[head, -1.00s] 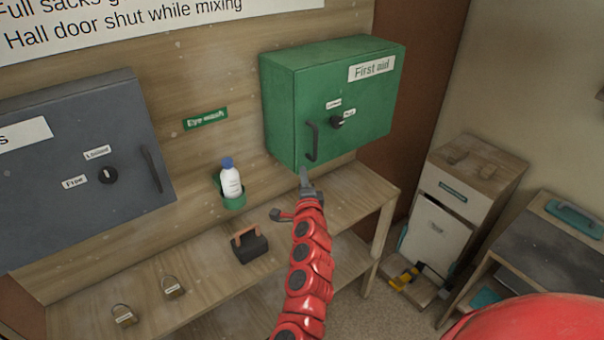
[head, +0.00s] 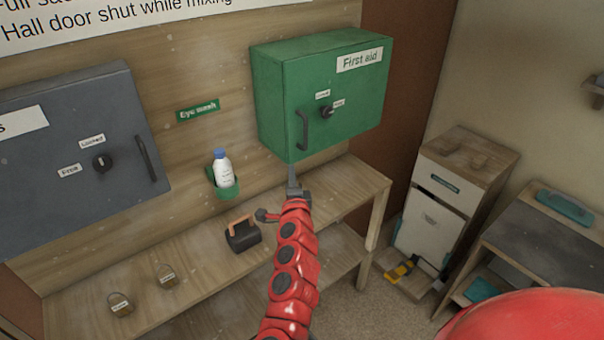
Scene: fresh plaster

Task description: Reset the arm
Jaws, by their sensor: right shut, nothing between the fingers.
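My right arm, red and jointed, reaches up from the bottom middle of the head view. Its grey gripper (head: 292,180) is shut and empty. It shows just below the green first aid cabinet (head: 270,105), under the cabinet's dark handle (head: 302,130), over the wooden bench. I cannot tell how far it is from the cabinet. My left gripper is not in view.
A grey cabinet (head: 60,190) hangs at left. An eye wash bottle (head: 223,172) sits in a green holder. The wooden bench (head: 190,262) carries a black block with an orange handle (head: 242,236) and two padlocks (head: 120,305). A white-fronted cupboard (head: 430,232) stands right.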

